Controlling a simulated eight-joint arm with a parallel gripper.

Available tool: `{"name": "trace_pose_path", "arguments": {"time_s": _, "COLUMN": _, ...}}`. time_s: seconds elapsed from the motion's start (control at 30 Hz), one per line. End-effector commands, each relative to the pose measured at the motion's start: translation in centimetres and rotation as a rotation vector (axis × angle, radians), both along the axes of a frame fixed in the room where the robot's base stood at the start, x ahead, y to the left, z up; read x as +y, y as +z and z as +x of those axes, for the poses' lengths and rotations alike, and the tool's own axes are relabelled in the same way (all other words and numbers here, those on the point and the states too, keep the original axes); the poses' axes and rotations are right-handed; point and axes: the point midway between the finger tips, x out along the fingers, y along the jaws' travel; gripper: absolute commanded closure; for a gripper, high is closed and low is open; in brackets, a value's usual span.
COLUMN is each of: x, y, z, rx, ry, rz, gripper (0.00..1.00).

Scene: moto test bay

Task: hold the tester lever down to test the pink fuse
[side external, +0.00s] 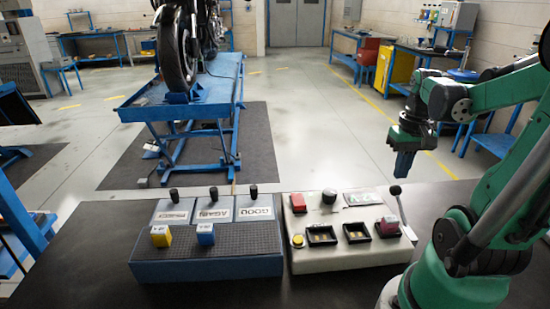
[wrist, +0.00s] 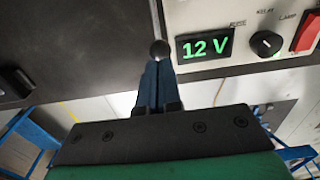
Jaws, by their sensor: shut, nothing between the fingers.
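The pale tester box (side external: 330,263) stands on the dark bench. A pinkish-maroon block, apparently the pink fuse (side external: 388,226), sits on its right part. The tester lever (side external: 402,208) rises at the box's right side, steeply upright, with a dark ball knob (side external: 395,190). My gripper (side external: 404,176) is shut and empty, pointing down above the knob in the side view. In the wrist view the knob (wrist: 160,49) shows just beyond my shut fingertips (wrist: 157,66); I cannot tell whether they touch. The tester display (wrist: 205,46) reads "12 V" in green. The fuse is not visible in the wrist view.
A blue rack (side external: 210,268) left of the tester holds a yellow fuse (side external: 160,236) and a blue fuse (side external: 205,233), with three labelled plates behind. The tester also has a red switch (side external: 298,203) and a black dial (side external: 329,197). Bare bench lies in front.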

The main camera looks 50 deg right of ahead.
Motion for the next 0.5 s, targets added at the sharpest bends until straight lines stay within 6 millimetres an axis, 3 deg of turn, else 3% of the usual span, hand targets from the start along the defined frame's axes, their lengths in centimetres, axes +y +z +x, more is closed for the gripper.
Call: {"name": "trace_pose_path", "arguments": {"time_s": 0.5, "x": 0.00, "y": -1.08, "z": 0.00, "rx": 0.000, "ry": 0.000, "rz": 0.000, "gripper": 1.00}}
